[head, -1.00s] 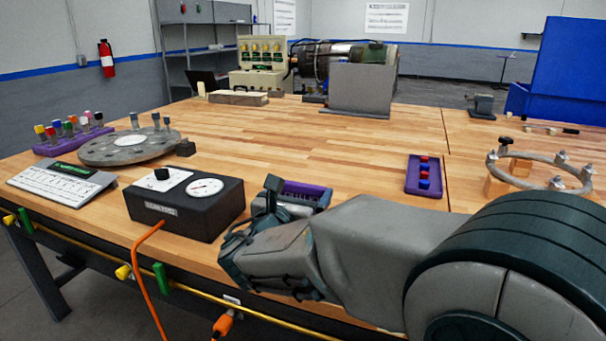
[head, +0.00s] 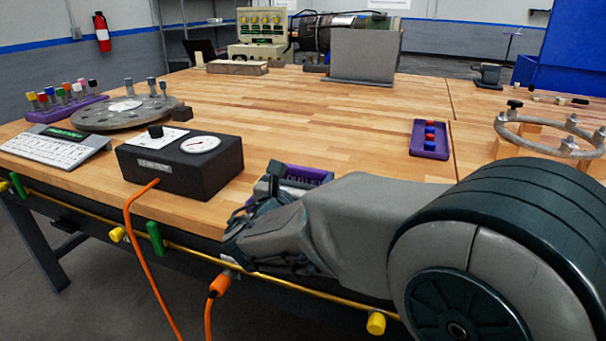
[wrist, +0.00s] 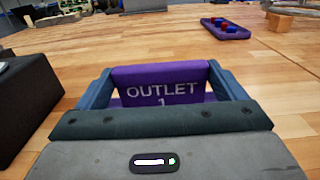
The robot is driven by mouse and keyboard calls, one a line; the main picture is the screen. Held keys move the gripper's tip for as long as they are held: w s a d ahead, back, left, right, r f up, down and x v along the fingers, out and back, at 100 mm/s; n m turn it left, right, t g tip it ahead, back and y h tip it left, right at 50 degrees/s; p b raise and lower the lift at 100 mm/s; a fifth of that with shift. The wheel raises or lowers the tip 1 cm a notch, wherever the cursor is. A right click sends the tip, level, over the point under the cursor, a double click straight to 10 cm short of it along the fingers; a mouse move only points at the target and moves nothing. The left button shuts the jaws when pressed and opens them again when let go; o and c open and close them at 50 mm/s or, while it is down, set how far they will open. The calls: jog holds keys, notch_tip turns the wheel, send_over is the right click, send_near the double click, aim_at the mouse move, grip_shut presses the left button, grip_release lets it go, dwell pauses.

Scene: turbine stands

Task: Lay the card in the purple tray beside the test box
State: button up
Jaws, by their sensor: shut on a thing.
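A purple card (wrist: 162,90) lettered "OUTLET 1" stands tilted between the fingers of my gripper (wrist: 162,80) in the wrist view. My gripper is shut on it. In the head view the card (head: 308,174) shows partly behind my arm, near the table's front edge. The test box (head: 180,165), black with a gauge and knob, is left of my gripper; its dark side (wrist: 22,105) shows at the wrist view's left. Some purple shows low beside the fingers; I cannot tell whether it is the tray beside the box.
A purple tray (head: 418,150) with red and blue pieces lies to the right. A keyboard-like device (head: 55,147), a round metal plate (head: 110,116) and a purple rack of coloured pegs are left. A metal ring (head: 520,135) stands far right. The table's middle is clear.

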jog(key=shift+f+b, duration=0.3)
jog(key=shift+f, duration=0.25)
jog(key=o, duration=0.7)
jog(key=shift+s, duration=0.15)
jog(key=shift+p+v, duration=0.3)
jog(key=shift+v, duration=3.1)
jog(key=shift+r, duration=0.1)
